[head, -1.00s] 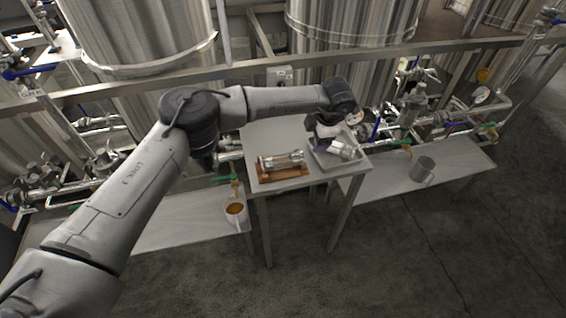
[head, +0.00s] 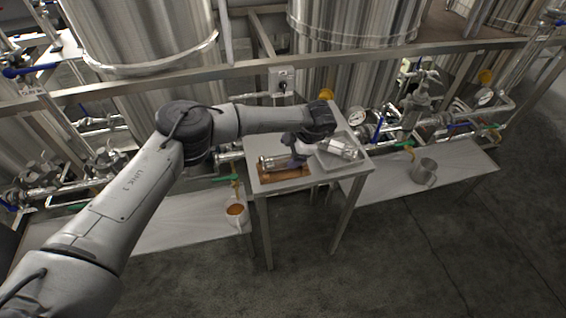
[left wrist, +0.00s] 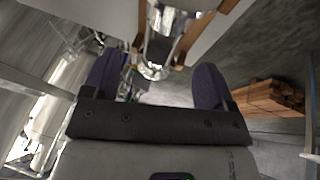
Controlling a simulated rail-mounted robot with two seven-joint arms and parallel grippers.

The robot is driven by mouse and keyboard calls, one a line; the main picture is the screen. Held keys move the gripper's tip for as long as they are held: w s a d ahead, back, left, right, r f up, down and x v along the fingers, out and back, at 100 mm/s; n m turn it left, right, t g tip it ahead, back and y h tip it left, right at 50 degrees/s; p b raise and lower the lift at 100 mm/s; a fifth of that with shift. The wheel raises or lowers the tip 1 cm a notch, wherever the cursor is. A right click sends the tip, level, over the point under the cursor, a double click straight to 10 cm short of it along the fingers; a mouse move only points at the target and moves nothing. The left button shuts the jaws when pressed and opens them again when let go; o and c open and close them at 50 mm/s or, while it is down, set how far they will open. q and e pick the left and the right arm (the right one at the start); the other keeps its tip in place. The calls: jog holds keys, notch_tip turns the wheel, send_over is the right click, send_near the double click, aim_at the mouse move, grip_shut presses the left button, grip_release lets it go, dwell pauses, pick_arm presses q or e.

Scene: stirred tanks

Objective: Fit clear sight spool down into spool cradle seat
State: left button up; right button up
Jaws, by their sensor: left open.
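The clear sight spool (head: 269,162), a clear tube with shiny metal ends, lies along the brown wooden spool cradle (head: 287,176) on the small table. I cannot tell whether it sits fully down in the seat. My left gripper (head: 294,160) is at the spool's right end and hides part of it. In the left wrist view the two purple fingers of my left gripper (left wrist: 155,83) are apart. The spool's metal end (left wrist: 156,60) shows just beyond the fingertips, between brown cradle sides (left wrist: 195,32). My right gripper is not in view.
A grey tray (head: 330,166) with a shiny cylindrical piece (head: 343,148) stands right of the cradle. A mug of brown liquid (head: 236,212) and a grey mug (head: 423,171) stand on lower benches. Pipes, valves and tanks fill the back.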

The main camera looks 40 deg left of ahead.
aim_at(285, 159)
pick_arm(q)
jog(key=shift+b+x, duration=0.6)
jog(key=shift+x, duration=2.1)
jog(key=shift+d, duration=0.2)
jog(key=shift+c, duration=0.4)
jog(key=c, duration=1.2)
